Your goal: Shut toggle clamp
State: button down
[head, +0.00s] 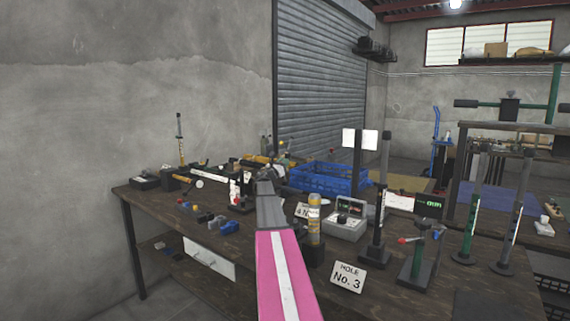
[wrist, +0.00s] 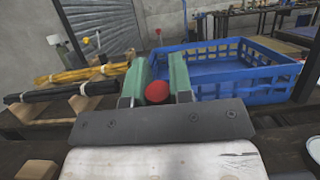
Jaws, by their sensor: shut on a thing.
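In the wrist view, the two green fingers of my gripper (wrist: 158,80) stand on either side of a red ball knob (wrist: 157,92). The knob sits between them, and my gripper is shut on it. The knob looks like a handle end; the rest of the toggle clamp is hidden behind the dark gripper plate. In the head view, my pink and grey arm reaches over the workbench (head: 160,197) and hides the knob and most of what is around it. I cannot tell the clamp's handle angle.
A blue crate (head: 330,178) stands just behind my gripper; the wrist view shows it at right (wrist: 240,70). A "HOLE No. 3" sign (head: 347,277), a yellow-topped cylinder (head: 314,215) and a grey box (head: 345,226) stand right of my arm. Small blue parts (head: 229,228) lie left.

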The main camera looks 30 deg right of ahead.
jog(key=shift+a, duration=0.15)
jog(key=c, duration=1)
grip_release()
